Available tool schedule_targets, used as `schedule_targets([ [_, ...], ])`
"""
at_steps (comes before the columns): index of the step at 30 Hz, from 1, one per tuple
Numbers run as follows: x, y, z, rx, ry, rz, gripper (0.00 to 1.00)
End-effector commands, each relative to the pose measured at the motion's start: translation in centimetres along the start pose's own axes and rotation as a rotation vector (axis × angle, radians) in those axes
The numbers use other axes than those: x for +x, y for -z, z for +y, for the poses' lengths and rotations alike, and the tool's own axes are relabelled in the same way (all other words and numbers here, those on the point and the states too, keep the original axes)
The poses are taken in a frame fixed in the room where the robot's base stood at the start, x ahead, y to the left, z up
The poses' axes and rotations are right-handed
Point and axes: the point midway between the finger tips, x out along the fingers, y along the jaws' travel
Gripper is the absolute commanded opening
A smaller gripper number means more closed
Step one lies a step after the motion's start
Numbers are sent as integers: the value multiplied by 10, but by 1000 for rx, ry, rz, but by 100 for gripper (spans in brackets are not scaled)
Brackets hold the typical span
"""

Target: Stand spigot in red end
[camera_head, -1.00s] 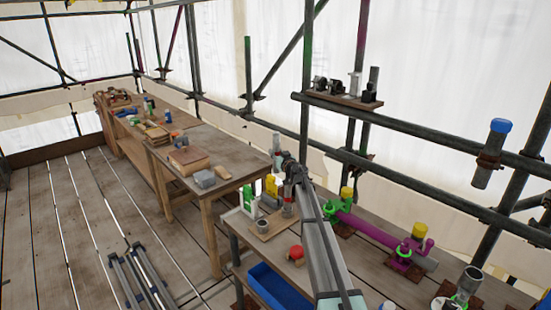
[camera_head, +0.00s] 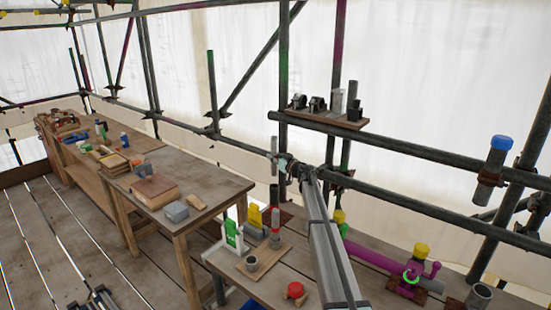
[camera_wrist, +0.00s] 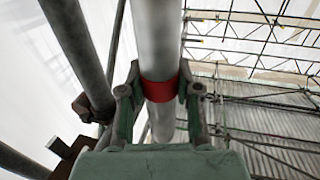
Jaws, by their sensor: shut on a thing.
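My gripper (camera_wrist: 160,95) is shut on a grey metal spigot (camera_wrist: 155,40), its fingers on either side of the spigot's red band (camera_wrist: 159,90). In the head view my gripper (camera_head: 283,163) holds the spigot (camera_head: 274,145) upright in the air, beyond the near bench and clear of its top. A red cap (camera_head: 295,290) sits on the near bench. I cannot tell which tube end is the red end.
The near bench carries a wooden board (camera_head: 265,262) with a grey cup (camera_head: 252,263) and a red-banded post (camera_head: 275,236). A purple pipe (camera_head: 375,256) lies to the right. Scaffold rails (camera_head: 400,150) run behind my arm, with a blue-capped tube (camera_head: 495,160) at right.

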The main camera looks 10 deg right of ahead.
Motion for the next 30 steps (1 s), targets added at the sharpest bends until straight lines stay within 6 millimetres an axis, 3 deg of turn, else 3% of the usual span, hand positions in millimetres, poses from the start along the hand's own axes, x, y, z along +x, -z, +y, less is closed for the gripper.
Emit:
schedule_targets([
  [11, 0, -2, 0, 1, 0, 1, 0],
  [30, 0, -30, 0, 2, -1, 1, 0],
])
